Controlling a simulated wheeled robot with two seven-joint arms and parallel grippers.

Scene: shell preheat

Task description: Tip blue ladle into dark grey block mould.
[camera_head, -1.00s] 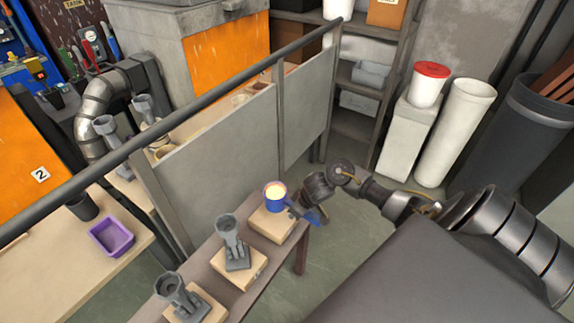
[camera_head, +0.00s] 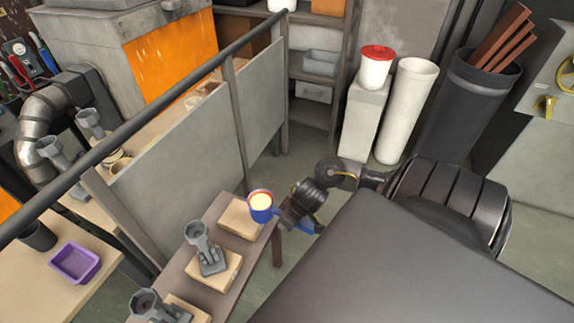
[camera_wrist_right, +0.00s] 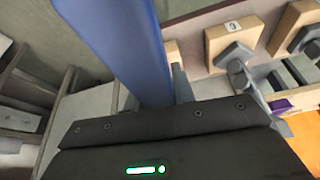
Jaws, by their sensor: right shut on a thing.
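The blue ladle (camera_head: 260,214) is upright above the right edge of the narrow bench, with pale yellow contents in its cup. My right gripper (camera_head: 297,222) is shut on its handle, which also fills the upper middle of the right wrist view (camera_wrist_right: 125,45). Two grey moulds with funnel tops, one in the middle (camera_head: 207,255) and one at the near end (camera_head: 152,306), stand on wooden blocks left of the ladle. I cannot tell which is the dark grey block mould. The ladle is apart from both. My left gripper is out of view.
A bare wooden block (camera_head: 238,221) lies beside the ladle cup. A grey panel fence (camera_head: 180,170) with a dark rail (camera_head: 130,140) stands behind the bench. A purple tray (camera_head: 75,262) sits on the left table. A shelf, red-lidded tub (camera_head: 375,68) and tall bins stand behind.

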